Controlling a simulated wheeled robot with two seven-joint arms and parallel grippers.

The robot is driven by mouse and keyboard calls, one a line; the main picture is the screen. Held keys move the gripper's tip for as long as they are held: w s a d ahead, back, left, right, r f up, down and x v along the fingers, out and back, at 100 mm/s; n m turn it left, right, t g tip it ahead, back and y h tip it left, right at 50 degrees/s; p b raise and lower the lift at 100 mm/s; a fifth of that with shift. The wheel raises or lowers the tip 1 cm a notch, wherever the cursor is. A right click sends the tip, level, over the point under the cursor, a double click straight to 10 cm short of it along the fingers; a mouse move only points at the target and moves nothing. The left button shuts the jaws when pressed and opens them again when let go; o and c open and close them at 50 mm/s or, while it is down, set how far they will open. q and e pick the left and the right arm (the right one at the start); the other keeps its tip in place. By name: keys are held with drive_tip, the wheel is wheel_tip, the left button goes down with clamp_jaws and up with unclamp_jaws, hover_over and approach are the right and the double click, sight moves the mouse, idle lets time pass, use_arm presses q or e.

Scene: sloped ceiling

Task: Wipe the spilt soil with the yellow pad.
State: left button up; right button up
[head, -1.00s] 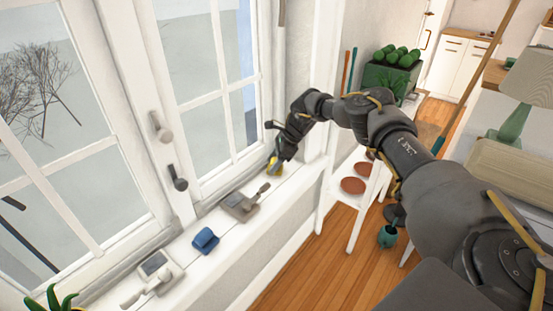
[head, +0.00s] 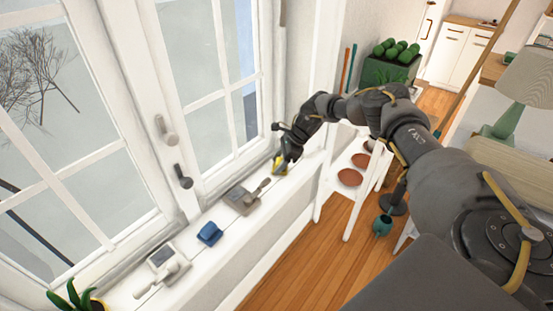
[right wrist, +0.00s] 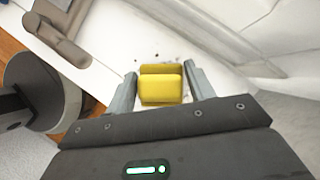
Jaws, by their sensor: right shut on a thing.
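The yellow pad (right wrist: 161,85) is held between the two grey fingers of my right gripper (right wrist: 161,72), low over or on the white windowsill; I cannot tell whether it touches. In the head view the pad (head: 280,166) shows as a small yellow patch under my right gripper (head: 284,160) near the sill's far end. Dark specks of spilt soil (right wrist: 157,57) lie on the sill just beyond the pad in the right wrist view. Any soil under the pad is hidden. My left gripper is not in view.
On the sill (head: 226,216) stand a grey tool with a handle (head: 243,199), a blue object (head: 210,234), a pale handled object (head: 165,261) and a plant (head: 77,298). Window handles (head: 181,177) jut out above. A white shelf (head: 329,193) stands right of the sill.

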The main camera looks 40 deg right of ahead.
drive_tip(key=shift+s+d+r+p, duration=0.1)
drive_tip(key=shift+s+d+p, duration=0.1)
drive_tip(key=shift+s+p, duration=0.4)
drive_tip(key=shift+s+d+p, duration=0.2)
drive_tip(key=shift+s+p, duration=0.3)
drive_tip(key=shift+s, duration=0.05)
drive_tip(key=shift+s+f, duration=0.2)
drive_tip(key=shift+s+d+r+p, duration=0.1)
drive_tip(key=shift+s+d+p, duration=0.1)
drive_tip(key=shift+s+p, duration=0.45)
drive_tip(key=shift+s+d+p, duration=0.2)
drive_tip(key=shift+s+p, duration=0.4)
drive_tip(key=shift+s+d, duration=0.1)
drive_tip(key=shift+s, duration=0.2)
drive_tip(key=shift+s+f, duration=0.15)
drive_tip(key=shift+f, duration=0.05)
drive_tip(key=shift+s+a+r+p, duration=0.1)
drive_tip(key=shift+s+a+p, duration=0.15)
drive_tip(key=shift+a+p, duration=0.7)
drive_tip(key=shift+p, duration=0.1)
drive_tip(key=shift+w+a+b, duration=0.2)
drive_tip(key=shift+w+b, duration=0.4)
drive_tip(key=shift+w, duration=0.1)
drive_tip(key=shift+w+a+b, duration=0.2)
drive_tip(key=shift+w+b, duration=0.35)
drive_tip(key=shift+w, duration=0.4)
drive_tip(key=shift+r, duration=0.1)
drive_tip(key=shift+w, duration=0.15)
